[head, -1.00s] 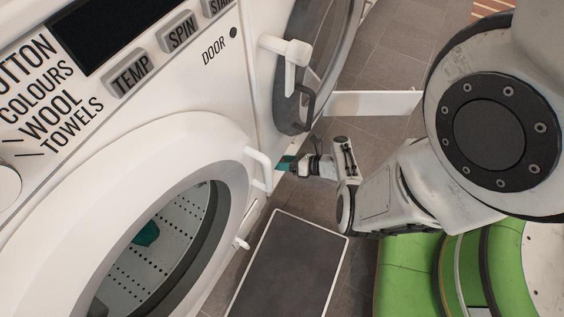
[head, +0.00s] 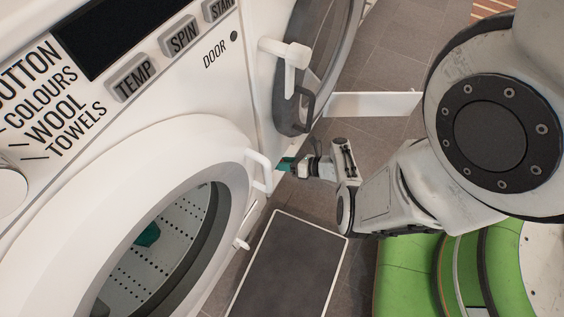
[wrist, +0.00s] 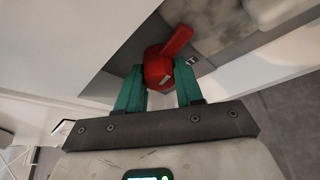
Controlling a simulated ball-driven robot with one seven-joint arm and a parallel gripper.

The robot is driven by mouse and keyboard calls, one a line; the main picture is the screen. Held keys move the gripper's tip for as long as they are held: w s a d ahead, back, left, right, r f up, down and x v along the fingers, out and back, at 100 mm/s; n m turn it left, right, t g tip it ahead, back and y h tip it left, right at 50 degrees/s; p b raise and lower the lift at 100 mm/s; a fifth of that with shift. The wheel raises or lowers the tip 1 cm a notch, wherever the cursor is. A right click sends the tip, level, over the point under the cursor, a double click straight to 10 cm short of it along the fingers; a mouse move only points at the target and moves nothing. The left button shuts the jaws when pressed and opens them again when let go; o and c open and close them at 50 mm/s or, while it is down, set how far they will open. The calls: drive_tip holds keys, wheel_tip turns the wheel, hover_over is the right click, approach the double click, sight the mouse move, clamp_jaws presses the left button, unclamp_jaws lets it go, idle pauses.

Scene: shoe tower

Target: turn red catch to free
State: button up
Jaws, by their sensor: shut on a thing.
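The red catch (wrist: 158,66) shows in the wrist view, with a rounded body and a lever (wrist: 178,41) pointing up and to the right. My gripper (wrist: 160,88) has its two teal fingers on either side of the catch's body, shut on it. In the head view my gripper (head: 287,164) reaches left to the right side of the white washing machine (head: 222,80), low beside the door handle. The catch is hidden in the head view.
The machine's round door (head: 200,140) shows a teal thing (head: 149,235) inside the drum. An open door with a dark handle (head: 307,107) stands above my gripper. A dark mat (head: 285,265) lies on the tiled floor below.

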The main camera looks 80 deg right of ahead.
drive_tip(key=n+p, duration=0.1)
drive_tip(key=n+g+h+p, duration=0.1)
drive_tip(key=shift+r+n+h, duration=0.2)
drive_tip(key=shift+n+h, duration=0.1)
drive_tip(key=n+h+p, duration=0.1)
drive_tip(key=n+h, duration=0.1)
drive_tip(key=n, duration=0.1)
drive_tip(key=shift+a+f, duration=0.1)
drive_tip(key=shift+f, duration=0.05)
drive_tip(key=n+h, duration=0.1)
drive_tip(key=n+h+b, duration=0.2)
drive_tip(key=shift+f+n+g, duration=0.25)
drive_tip(key=shift+n+g, duration=0.05)
drive_tip(key=shift+w+r+n+h+b, duration=0.1)
drive_tip(key=shift+n+h+b, duration=0.4)
drive_tip(key=shift+n+b, duration=0.5)
drive_tip(key=shift+a+r+n+b, duration=0.1)
drive_tip(key=shift+n+b, duration=0.2)
drive_tip(key=shift+w+a, duration=0.1)
drive_tip(key=shift+w, duration=0.05)
drive_tip(key=o, duration=1)
drive_tip(key=shift+a, duration=0.1)
